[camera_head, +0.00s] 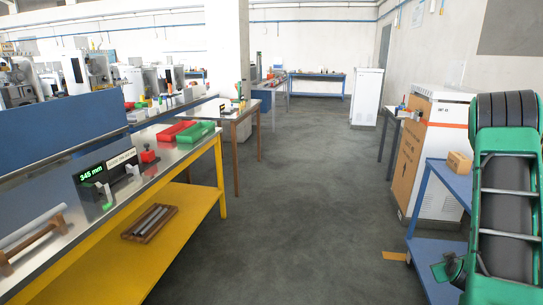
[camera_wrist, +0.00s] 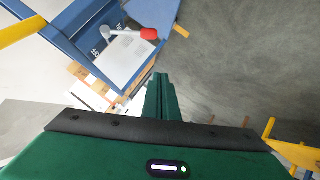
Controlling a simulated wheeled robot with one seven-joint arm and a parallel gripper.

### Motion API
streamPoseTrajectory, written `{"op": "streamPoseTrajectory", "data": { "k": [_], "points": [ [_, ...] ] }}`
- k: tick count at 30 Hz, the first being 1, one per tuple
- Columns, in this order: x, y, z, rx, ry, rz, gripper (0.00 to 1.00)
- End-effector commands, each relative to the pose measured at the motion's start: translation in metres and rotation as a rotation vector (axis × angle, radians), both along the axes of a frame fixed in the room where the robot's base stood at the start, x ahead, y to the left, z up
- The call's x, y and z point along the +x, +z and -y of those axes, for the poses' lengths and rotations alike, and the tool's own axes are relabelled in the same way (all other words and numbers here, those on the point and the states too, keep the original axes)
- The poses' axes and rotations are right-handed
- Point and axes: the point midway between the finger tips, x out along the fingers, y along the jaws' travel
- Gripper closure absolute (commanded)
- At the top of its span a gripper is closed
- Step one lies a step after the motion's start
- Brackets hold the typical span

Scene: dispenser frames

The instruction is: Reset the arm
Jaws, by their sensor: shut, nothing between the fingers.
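My gripper (camera_wrist: 160,97) shows in the wrist view as two green fingers pressed together, pointing up the picture from the green wrist body. It is shut, and nothing shows between the fingertips. It hangs in the air over the grey floor, beside a blue-edged structure. In the head view I cannot make out its fingers clearly. The task names no other object.
A steel-topped workbench with a yellow lower shelf (camera_head: 190,225) stands at left. It bears a black display (camera_head: 108,175), red and green trays (camera_head: 196,131). A blue cart (camera_head: 428,220) with a cardboard box (camera_head: 458,163) stands at right. The grey floor (camera_head: 310,200) between is clear.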

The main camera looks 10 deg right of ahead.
Motion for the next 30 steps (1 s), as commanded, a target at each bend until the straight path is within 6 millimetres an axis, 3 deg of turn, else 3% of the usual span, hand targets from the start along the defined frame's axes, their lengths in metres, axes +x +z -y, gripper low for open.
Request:
{"op": "streamPoseTrajectory", "data": {
  "k": [6,14,23,30],
  "points": [
    [0.005,0.039,-0.044,0.154,0.02,-0.064,1.0],
    [-0.021,0.082,-0.099,0.332,-0.01,-0.178,1.0],
    [-0.082,0.132,-0.163,0.512,-0.107,-0.323,1.0],
    [-0.152,0.17,-0.213,0.641,-0.227,-0.438,1.0]
  ]
}}
